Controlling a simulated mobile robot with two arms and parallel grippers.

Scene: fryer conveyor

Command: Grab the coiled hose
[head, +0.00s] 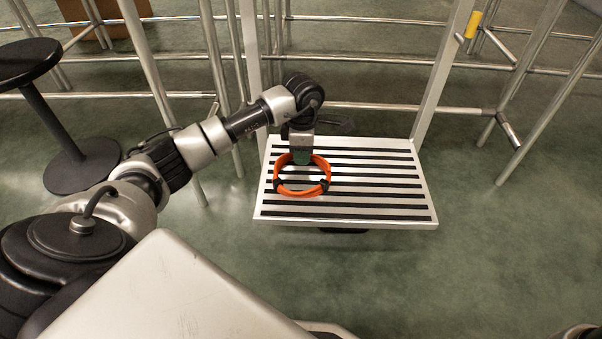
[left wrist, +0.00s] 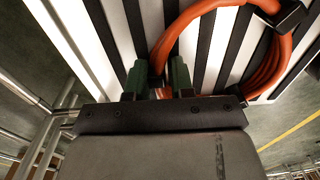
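The coiled hose (head: 325,174) is an orange ring with dark ties. In the head view it is over the left part of a white platform with black strips (head: 380,213); I cannot tell whether it touches the surface. My left gripper (head: 302,158) points down at the far side of the ring. In the left wrist view, the green fingers of my left gripper (left wrist: 158,80) stand close on either side of a strand of the hose (left wrist: 268,65). The strand fills the narrow gap, so the gripper looks shut on it. My right gripper does not show.
Metal posts and rails (head: 445,75) stand behind and beside the platform. A black round stool (head: 45,110) stands at the left. The right part of the platform is bare, and the green floor (head: 480,260) to its right is clear.

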